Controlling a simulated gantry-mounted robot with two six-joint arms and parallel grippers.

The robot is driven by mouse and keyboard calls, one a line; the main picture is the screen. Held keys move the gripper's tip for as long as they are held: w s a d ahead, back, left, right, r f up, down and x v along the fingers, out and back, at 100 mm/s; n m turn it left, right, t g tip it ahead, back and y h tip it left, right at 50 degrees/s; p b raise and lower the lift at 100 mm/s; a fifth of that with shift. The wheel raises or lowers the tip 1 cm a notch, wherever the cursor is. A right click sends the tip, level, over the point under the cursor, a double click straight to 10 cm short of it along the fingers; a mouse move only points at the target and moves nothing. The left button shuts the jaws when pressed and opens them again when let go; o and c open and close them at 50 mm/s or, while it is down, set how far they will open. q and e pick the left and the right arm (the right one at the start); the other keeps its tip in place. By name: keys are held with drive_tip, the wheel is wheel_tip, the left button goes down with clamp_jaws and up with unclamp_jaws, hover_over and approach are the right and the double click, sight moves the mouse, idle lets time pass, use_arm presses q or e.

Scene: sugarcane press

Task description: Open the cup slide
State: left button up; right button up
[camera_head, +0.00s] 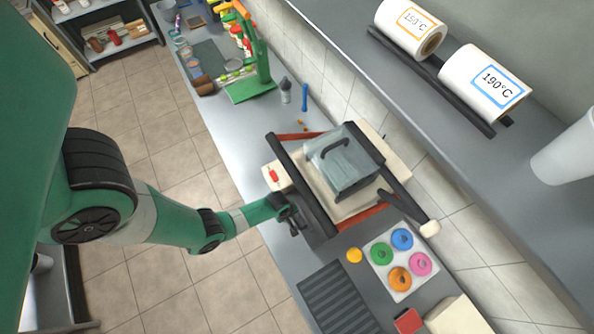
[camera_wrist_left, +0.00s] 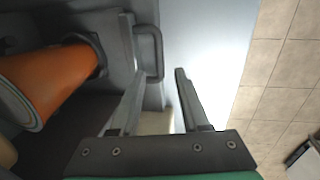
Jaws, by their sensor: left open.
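The press (camera_head: 327,178) stands on the counter in the head view, with a clear box with a dark handle on top. My left gripper (camera_head: 293,222) is at its near side, low by the dark front edge. In the left wrist view a grey bar handle (camera_wrist_left: 158,48) stands out from a grey panel, seemingly the cup slide's. My left gripper (camera_wrist_left: 160,76) is open and the handle lies just ahead, between the finger lines; I cannot tell whether they touch. An orange cup-like part (camera_wrist_left: 52,78) is to the left. The head view hides this handle behind my gripper.
A tray of coloured rings (camera_head: 401,263), a dark ribbed mat (camera_head: 338,300) and a yellow round piece (camera_head: 354,255) lie to the press's right. A green stand (camera_head: 252,88) is further back. Tiled floor (camera_head: 160,110) lies below the counter's near edge.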

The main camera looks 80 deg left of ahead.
sight(293, 219)
use_arm(q)
drive_tip(key=f, duration=0.1)
drive_tip(key=f+b, duration=0.2)
drive_tip(key=shift+w+a+f, duration=0.15)
drive_tip(key=shift+w+f, duration=0.15)
drive_tip(key=shift+f, duration=0.1)
use_arm(e)
wheel_tip(293, 219, down, 4)
drive_tip(key=shift+w+r, duration=0.15)
use_arm(q)
drive_tip(key=shift+r, duration=0.1)
drive_tip(key=shift+c, duration=0.2)
clamp_jaws()
use_arm(e)
drive_tip(key=shift+h, duration=0.3)
